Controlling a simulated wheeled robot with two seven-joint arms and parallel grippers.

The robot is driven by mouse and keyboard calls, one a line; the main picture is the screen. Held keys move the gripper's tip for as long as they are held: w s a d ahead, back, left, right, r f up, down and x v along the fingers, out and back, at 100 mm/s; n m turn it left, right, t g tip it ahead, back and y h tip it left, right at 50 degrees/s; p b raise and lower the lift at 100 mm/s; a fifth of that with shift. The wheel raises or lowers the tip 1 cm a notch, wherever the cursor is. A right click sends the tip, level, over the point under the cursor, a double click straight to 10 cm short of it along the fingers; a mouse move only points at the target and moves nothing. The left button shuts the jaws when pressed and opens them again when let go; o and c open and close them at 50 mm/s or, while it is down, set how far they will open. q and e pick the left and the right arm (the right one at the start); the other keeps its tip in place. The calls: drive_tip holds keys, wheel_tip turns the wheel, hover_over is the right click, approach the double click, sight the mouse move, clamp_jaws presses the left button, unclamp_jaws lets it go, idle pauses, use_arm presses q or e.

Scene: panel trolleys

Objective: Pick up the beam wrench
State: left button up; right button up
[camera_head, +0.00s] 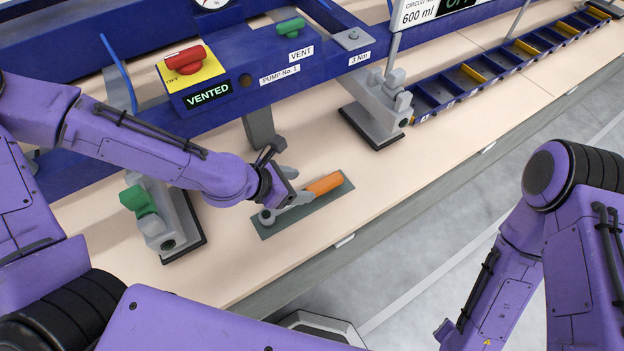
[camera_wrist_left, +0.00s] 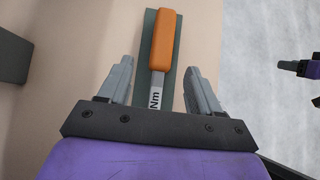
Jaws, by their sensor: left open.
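The beam wrench (camera_head: 324,184) has an orange handle and lies on a dark green mat (camera_head: 335,197) on the bench. My left gripper (camera_head: 297,189) is above the end of the wrench away from the handle and hides part of its shaft. In the left wrist view the orange handle of the wrench (camera_wrist_left: 163,40) points away from me, and a grey shaft marked "Nm" runs between the fingers. The left gripper (camera_wrist_left: 161,85) is open, with one finger on each side of the shaft and gaps to both. My right arm shows at the right, but its gripper is not clearly visible.
A blue panel with a red knob (camera_head: 185,57) and a "VENTED" sign stands behind. Grey clamp blocks stand on the bench to the left (camera_head: 172,222) and right (camera_head: 374,113) of the mat. A blue divided rack (camera_head: 470,82) runs along the back right. The bench's front edge is close to the mat.

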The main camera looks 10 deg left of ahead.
sight(310, 190)
use_arm(q)
drive_tip(key=shift+s+d+f, duration=0.1)
drive_tip(key=shift+d+f, duration=0.25)
drive_tip(key=shift+f, duration=0.3)
drive_tip(key=shift+s+d+f, duration=0.15)
drive_tip(key=shift+d+f, duration=0.2)
drive_tip(key=w+f, duration=0.1)
drive_tip(key=w+d+f, duration=0.1)
drive_tip(key=w+f, duration=0.1)
drive_tip(key=f, duration=0.1)
drive_tip(key=shift+w+d, duration=0.35)
drive_tip(key=shift+s+r, duration=0.25)
drive_tip(key=shift+c, duration=0.6)
clamp_jaws()
use_arm(e)
drive_tip(key=shift+s+f, duration=0.35)
drive_tip(key=shift+s, duration=0.35)
